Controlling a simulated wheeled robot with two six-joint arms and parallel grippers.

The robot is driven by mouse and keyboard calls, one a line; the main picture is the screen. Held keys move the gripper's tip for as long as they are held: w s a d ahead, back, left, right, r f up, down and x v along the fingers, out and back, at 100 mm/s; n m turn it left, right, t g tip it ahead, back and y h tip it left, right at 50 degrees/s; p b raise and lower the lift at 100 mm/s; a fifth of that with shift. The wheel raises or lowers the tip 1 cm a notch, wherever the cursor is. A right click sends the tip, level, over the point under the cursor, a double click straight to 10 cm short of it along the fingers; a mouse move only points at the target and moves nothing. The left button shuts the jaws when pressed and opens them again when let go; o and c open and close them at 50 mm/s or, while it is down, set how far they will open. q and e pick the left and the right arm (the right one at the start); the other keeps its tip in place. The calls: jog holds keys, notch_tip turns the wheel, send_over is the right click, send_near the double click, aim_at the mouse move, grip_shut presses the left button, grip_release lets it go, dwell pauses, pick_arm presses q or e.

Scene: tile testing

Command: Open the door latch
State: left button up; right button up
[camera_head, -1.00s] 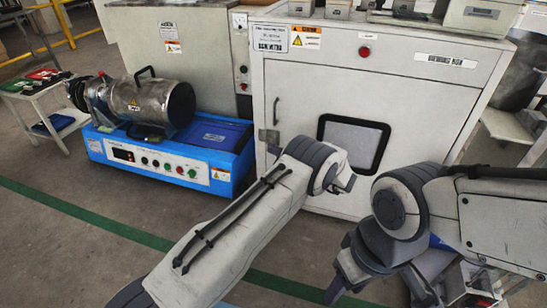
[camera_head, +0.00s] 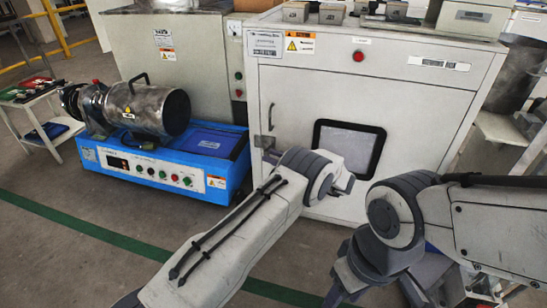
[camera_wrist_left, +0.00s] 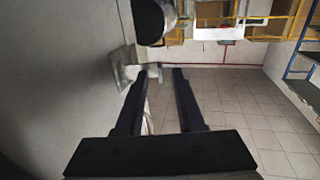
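The white cabinet door (camera_head: 290,100) stands ahead with a dark window (camera_head: 349,148) and a slim vertical handle (camera_head: 271,117). The metal latch (camera_head: 265,141) sits at the door's left edge, below the handle. My left arm comes up from the lower left; its wrist is just right of the latch, and most of its gripper is hidden in the head view. In the left wrist view my left gripper (camera_wrist_left: 162,72) is open and empty. A metal piece, likely the latch (camera_wrist_left: 124,67), is by its left fingertip; contact cannot be told. My right gripper (camera_head: 345,283) hangs low, its fingers unclear.
A blue test bench (camera_head: 160,170) with a metal cylinder (camera_head: 150,108) stands left of the cabinet. A small cart (camera_head: 40,110) is at the far left. Small devices (camera_head: 395,10) stand on the cabinet top. In front of the blue bench, the floor is clear along a green line (camera_head: 85,235).

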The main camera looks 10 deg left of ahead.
pick_arm(q)
jog(key=p+v, duration=0.3)
jog(key=v, duration=0.7)
jog(key=shift+d, duration=0.25)
jog(key=shift+s, duration=0.1)
